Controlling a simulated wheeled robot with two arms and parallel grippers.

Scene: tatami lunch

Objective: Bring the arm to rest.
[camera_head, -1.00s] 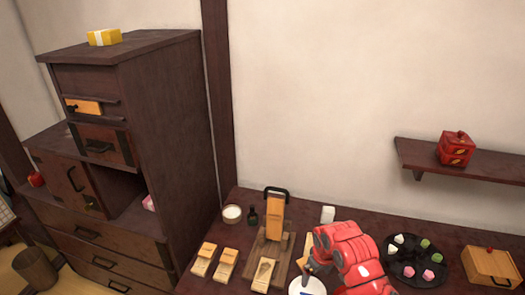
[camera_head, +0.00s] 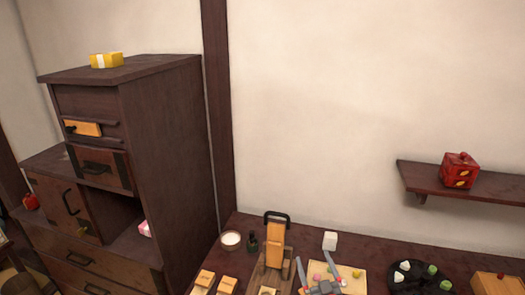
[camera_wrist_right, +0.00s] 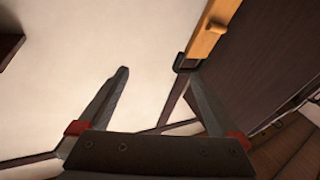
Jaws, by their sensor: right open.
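My right gripper (camera_head: 316,264) shows at the bottom of the head view, its two grey fingers spread apart with nothing between them. It is in front of a pale board (camera_head: 352,272) with small pink and yellow pieces, partly covering it. In the right wrist view the gripper (camera_wrist_right: 157,73) is open and empty. An orange wooden piece with a black handle (camera_wrist_right: 212,30) shows beyond its right finger. The same kind of upright piece (camera_head: 275,243) stands left of the gripper in the head view. My left gripper is not in view.
The dark table holds a white cup (camera_head: 231,240), a dark bottle (camera_head: 253,243), a white block (camera_head: 330,241), a black plate of sweets (camera_head: 408,284) and a wooden box (camera_head: 497,284). A wall shelf (camera_head: 470,182) bears a red box (camera_head: 459,170). A tall cabinet (camera_head: 165,150) stands left.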

